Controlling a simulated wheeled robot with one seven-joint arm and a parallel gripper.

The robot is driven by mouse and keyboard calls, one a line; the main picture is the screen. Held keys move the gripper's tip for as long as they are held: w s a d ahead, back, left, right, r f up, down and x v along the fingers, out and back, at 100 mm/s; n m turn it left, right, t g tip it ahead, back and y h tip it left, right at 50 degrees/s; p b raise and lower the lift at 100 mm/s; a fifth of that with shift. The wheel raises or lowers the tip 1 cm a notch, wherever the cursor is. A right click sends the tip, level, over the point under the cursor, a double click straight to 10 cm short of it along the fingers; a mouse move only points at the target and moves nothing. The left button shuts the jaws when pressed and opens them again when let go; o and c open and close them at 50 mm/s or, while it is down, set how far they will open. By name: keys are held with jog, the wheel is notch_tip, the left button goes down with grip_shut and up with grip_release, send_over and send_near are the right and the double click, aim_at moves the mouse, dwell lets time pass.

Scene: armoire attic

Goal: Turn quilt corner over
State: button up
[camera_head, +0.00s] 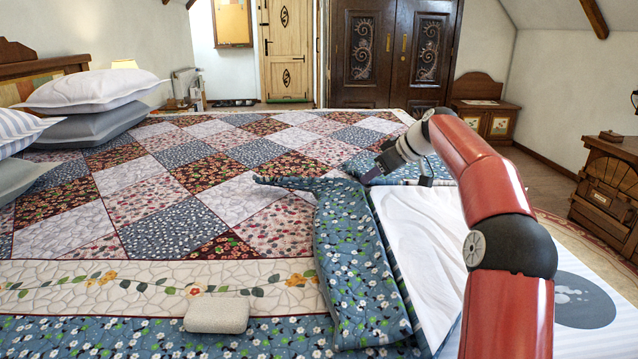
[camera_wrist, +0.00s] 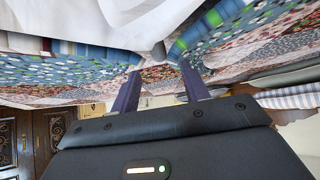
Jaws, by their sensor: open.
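The patchwork quilt (camera_head: 270,160) covers the bed, with a blue floral border at the near side. At the right, part of it is folded back in a raised, rumpled flap (camera_head: 350,265) of blue floral cloth. White bedding (camera_head: 420,240) lies bare to the right of the flap. My gripper (camera_head: 372,176) is above the quilt, beyond the flap and close to the blue cloth there. In the wrist view my gripper (camera_wrist: 160,88) has its two dark fingers apart, with quilt cloth (camera_wrist: 85,70) behind them. Contact with the cloth cannot be told.
A small pale block (camera_head: 217,314) rests on the quilt's near border. Pillows (camera_head: 90,92) are stacked at the left by the headboard. A dark wardrobe (camera_head: 390,50) and a door (camera_head: 287,50) stand at the back. Wooden cabinets (camera_head: 608,190) stand at the right.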

aim_at(357, 185)
jog(key=shift+w+a+f, duration=0.3)
jog(key=shift+w+f, duration=0.1)
jog(key=shift+w, duration=0.1)
jog(key=x, duration=0.6)
jog(key=shift+w+a+f, duration=0.2)
jog(key=shift+f, duration=0.05)
grip_shut()
